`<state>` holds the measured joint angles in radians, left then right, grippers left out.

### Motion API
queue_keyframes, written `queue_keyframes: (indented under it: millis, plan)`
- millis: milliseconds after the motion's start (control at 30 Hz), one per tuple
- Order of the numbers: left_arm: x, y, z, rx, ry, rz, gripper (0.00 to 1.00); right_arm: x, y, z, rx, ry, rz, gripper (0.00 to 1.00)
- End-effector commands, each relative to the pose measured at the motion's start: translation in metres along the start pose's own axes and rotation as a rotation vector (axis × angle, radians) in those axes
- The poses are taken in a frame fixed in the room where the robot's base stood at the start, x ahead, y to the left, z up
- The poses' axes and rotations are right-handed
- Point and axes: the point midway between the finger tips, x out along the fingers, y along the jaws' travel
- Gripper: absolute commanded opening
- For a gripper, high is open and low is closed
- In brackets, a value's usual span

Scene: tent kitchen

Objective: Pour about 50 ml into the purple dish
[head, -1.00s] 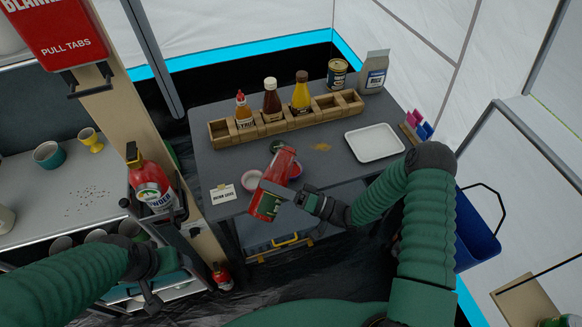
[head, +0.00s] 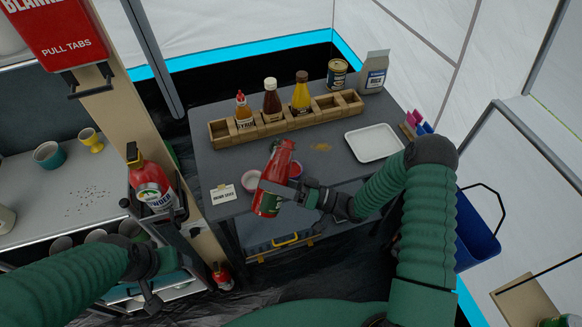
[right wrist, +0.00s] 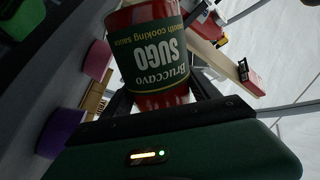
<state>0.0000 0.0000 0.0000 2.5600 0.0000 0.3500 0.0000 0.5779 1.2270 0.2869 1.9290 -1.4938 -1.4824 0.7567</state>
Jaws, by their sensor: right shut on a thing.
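My right gripper (head: 291,190) is shut on a red sauce bottle (head: 276,170) with a dark green label.
A wooden rack (head: 290,122) with several sauce bottles stands along the table's back. A small card (head: 223,194) is at the front left. A post with a fire extinguisher (head: 150,184) stands left.

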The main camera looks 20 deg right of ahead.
Motion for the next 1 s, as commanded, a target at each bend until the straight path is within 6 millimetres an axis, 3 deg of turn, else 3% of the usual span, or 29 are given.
queue_keyframes:
  millis: [767,1000]
  plan:
    - [0.000,0.000,0.000,0.000,0.000,0.000,0.75,0.001,-0.001,-0.003,-0.013,0.001,-0.005,0.00]
    - [0.002,0.000,0.001,0.000,-0.001,0.000,0.75,-0.001,0.008,-0.028,-0.315,-0.078,-0.001,0.00]
